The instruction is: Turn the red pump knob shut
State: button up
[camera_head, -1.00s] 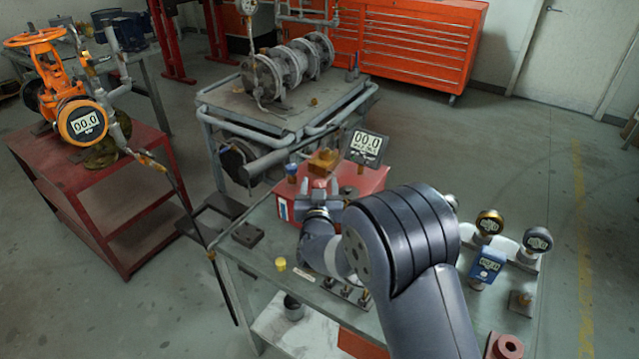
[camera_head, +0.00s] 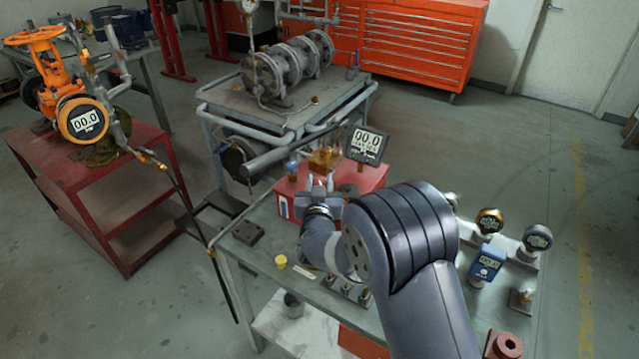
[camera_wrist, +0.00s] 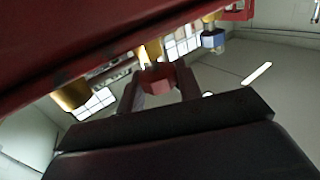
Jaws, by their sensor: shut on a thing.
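The red pump box (camera_head: 372,180) stands on the bench in the head view, with a small display reading 00.0 (camera_head: 366,146) above it. My gripper (camera_head: 319,186) is at the front left of the box, and my wrist hides part of it. In the wrist view, the red knob (camera_wrist: 157,84) sits between the two fingers of my gripper (camera_wrist: 158,88), which is shut on it. A dark red face of the box (camera_wrist: 60,50) fills the upper left of that view. The knob can barely be made out in the head view.
Several gauges (camera_head: 490,222) stand on the bench to the right of my arm. A yellow cap (camera_head: 281,262) and a dark block (camera_head: 248,233) lie to the left. A red stand with an orange valve (camera_head: 85,122) is at the far left. The floor at right is clear.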

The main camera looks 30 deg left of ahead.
jog(key=shift+m+h, duration=0.3)
jog(key=shift+h, duration=0.1)
jog(key=m+t+h, duration=0.1)
jog(key=m+h, duration=0.1)
jog(key=h, duration=0.1)
jog(key=m+h, duration=0.2)
jog(key=h, duration=0.1)
jog(key=shift+a+t, duration=0.2)
jog(key=shift+t, duration=0.2)
jog(key=m+h, duration=0.1)
jog(key=h, duration=0.1)
jog(key=m+h, duration=0.2)
jog(key=h, duration=0.1)
jog(key=shift+m+g, duration=0.3)
jog(key=shift+m+h, duration=0.4)
jog(key=shift+h, duration=0.5)
jog(key=shift+g+h, duration=0.3)
jog(key=o, duration=1)
jog(key=shift+c, duration=0.2)
